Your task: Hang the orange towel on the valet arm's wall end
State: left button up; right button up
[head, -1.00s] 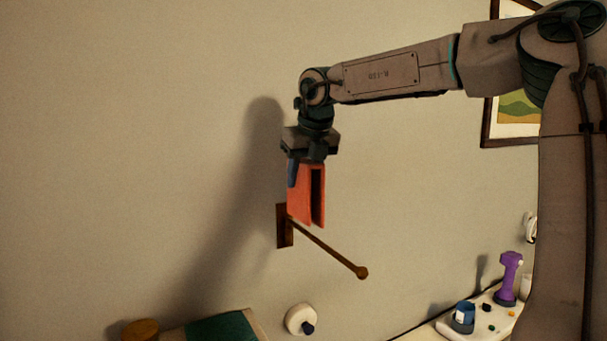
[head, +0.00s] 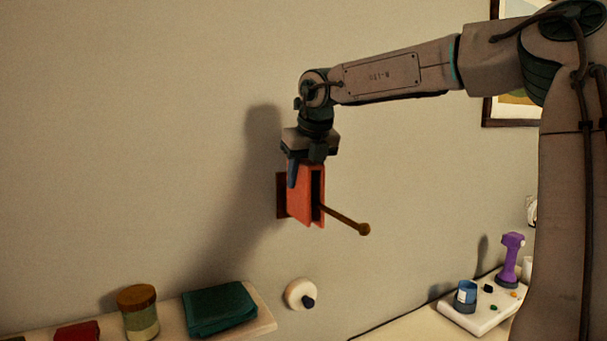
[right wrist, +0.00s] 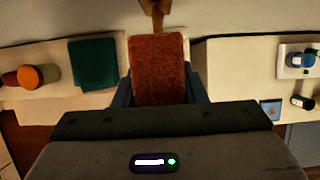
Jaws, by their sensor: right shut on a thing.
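The orange towel (head: 299,190) hangs folded from my right gripper (head: 306,168), which is shut on its top edge. It also shows between the fingers in the right wrist view (right wrist: 158,72). The brown valet arm (head: 342,219) sticks out from its wall plate (head: 281,196) and ends in a round knob. The towel is at the wall end, and the rod comes out from its open side, seemingly between the two hanging halves. The rod's inner part is hidden by the towel. In the right wrist view, the brown wall mount (right wrist: 156,10) shows just beyond the towel. My left gripper is not in view.
Below left, a shelf (head: 262,322) holds a green folded cloth (head: 220,307), a jar (head: 138,312) and a red item (head: 77,331). A white round wall fitting (head: 299,294) is below the valet arm. A white tray (head: 455,315) with a purple object (head: 510,258) is lower right.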

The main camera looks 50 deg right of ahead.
aim_at(311, 164)
jog(key=shift+f+b, duration=2.3)
jog(key=shift+f, duration=0.65)
jog(key=o, duration=1.1)
jog(key=shift+c, duration=0.2)
jog(key=shift+r, duration=0.1)
jog(key=b+v, duration=0.1)
jog(key=v, duration=0.3)
jog(key=shift+s+r, duration=0.15)
jog(key=shift+r, duration=0.2)
jog(key=p+v, duration=0.2)
jog(key=v, duration=0.3)
jog(key=shift+r+p, duration=0.1)
jog(key=shift+p, duration=0.25)
jog(key=shift+s+r+p, duration=0.15)
jog(key=shift+r+p, duration=0.15)
jog(key=shift+r, duration=0.05)
